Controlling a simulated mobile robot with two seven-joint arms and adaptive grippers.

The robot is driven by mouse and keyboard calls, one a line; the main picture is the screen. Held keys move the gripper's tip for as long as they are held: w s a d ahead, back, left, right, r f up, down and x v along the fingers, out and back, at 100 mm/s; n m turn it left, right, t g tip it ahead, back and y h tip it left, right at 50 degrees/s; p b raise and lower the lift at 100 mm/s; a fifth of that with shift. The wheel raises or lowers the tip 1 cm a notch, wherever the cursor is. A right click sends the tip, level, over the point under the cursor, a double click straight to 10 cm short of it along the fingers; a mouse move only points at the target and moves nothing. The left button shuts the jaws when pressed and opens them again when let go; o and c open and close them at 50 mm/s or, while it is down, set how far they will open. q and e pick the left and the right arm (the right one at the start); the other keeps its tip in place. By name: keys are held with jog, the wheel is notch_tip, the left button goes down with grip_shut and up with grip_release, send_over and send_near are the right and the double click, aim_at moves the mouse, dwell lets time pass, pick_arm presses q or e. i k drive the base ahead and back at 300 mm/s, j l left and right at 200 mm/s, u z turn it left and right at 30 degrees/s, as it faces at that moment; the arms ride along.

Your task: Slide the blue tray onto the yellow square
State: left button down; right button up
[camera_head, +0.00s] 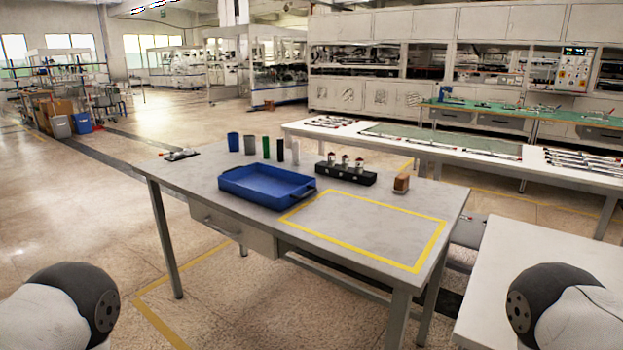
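The blue tray (233,189) sits flat on the grey table, left of the yellow square, and looks empty. Its right end is close to the square's left corner. The yellow square (432,242) is a taped outline on the right part of the tabletop, and the area inside it is bare. Parts of my two arms show at the lower left and lower right corners. Neither gripper is in view.
Behind the tray stand several cylinders, among them a blue cup (233,142) and a green cylinder (266,148). A black block (346,174) with bottle-like items and a brown block (401,184) stand behind the square. A white table (545,270) is at the right.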

aim_at(276, 189)
jog(key=i+j+z, duration=0.25)
jog(key=j, duration=0.2)
jog(key=j+z, duration=0.25)
jog(key=j, duration=0.2)
jog(key=i+j+z, duration=0.15)
jog(key=j+z, duration=0.15)
jog(key=j, duration=0.2)
